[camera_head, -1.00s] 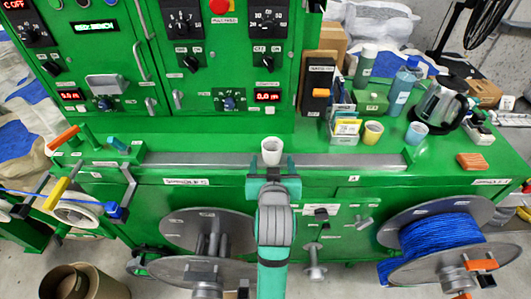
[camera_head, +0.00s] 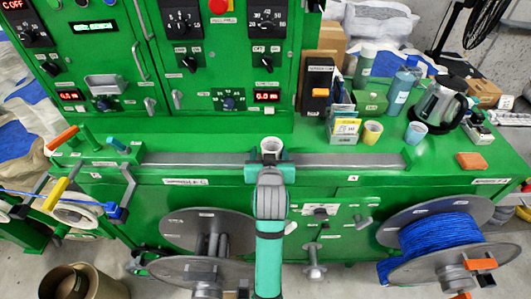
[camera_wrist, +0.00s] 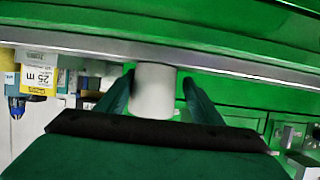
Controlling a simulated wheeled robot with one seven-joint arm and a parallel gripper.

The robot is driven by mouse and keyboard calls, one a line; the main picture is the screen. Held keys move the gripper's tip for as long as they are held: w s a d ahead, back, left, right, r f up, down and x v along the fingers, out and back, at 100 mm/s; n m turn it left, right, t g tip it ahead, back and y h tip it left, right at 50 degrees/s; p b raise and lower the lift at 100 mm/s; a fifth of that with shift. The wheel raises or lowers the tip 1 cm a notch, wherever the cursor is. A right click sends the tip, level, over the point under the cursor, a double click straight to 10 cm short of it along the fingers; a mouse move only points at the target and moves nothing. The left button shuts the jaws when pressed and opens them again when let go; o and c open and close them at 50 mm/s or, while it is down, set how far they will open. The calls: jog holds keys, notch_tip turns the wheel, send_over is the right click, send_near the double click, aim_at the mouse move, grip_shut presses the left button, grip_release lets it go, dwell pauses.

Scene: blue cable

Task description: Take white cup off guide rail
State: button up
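The white cup (camera_head: 271,146) stands upright on the grey guide rail (camera_head: 350,160) along the front of the green machine. My gripper (camera_head: 269,160) is at the cup from the front, with its fingers partly hiding the cup's lower part in the head view. In the wrist view the white cup (camera_wrist: 153,92) is between the two teal fingers of my gripper (camera_wrist: 157,90). A narrow gap seems to show on each side of the cup, so the fingers look open around it.
To the right on the green top stand a yellow cup (camera_head: 371,132), a light blue cup (camera_head: 415,134), label boxes (camera_head: 343,127), bottles and a kettle (camera_head: 437,108). An orange block (camera_head: 471,161) lies at the right end. Spools (camera_head: 440,240) hang below.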

jog(key=shift+d, duration=0.3)
jog(key=c, duration=0.5)
jog(key=shift+s+d, duration=0.1)
jog(key=shift+d, duration=0.25)
jog(key=c, duration=0.3)
jog(key=shift+a, duration=0.1)
